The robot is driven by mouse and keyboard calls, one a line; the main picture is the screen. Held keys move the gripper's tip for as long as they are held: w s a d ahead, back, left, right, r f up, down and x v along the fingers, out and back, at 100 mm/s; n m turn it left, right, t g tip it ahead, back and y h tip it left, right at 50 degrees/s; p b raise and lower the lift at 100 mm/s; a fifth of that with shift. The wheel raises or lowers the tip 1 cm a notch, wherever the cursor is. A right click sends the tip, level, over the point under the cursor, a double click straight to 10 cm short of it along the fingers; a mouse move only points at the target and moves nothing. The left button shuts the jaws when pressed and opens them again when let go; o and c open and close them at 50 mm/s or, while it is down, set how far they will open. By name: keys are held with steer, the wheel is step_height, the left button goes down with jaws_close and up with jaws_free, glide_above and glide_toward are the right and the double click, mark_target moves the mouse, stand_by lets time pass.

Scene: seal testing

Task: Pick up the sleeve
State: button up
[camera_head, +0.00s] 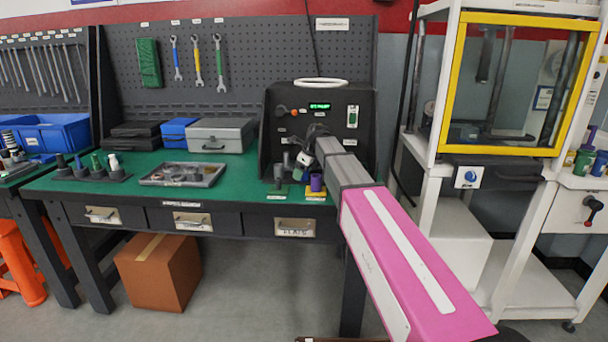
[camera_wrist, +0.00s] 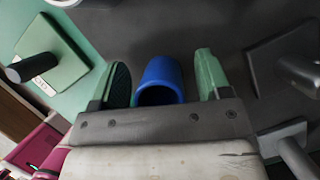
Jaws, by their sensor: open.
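In the wrist view, a blue hollow sleeve (camera_wrist: 162,78) sits between the two green-padded fingers of my gripper (camera_wrist: 163,72). Its open end faces the camera. In the head view, my gripper (camera_head: 306,158) is at the right end of the green bench, in front of the black test unit. I cannot make out the sleeve clearly there.
The black test unit (camera_head: 277,108) stands behind my gripper. A purple cup-like part (camera_head: 316,183) and small fixtures (camera_head: 279,178) are close below it. A grey parts tray (camera_head: 183,181) lies to the left on the green bench (camera_head: 235,190). A yellow-framed press (camera_head: 450,90) stands at right.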

steer(key=c, duration=1.1)
steer(key=shift+c, duration=0.2)
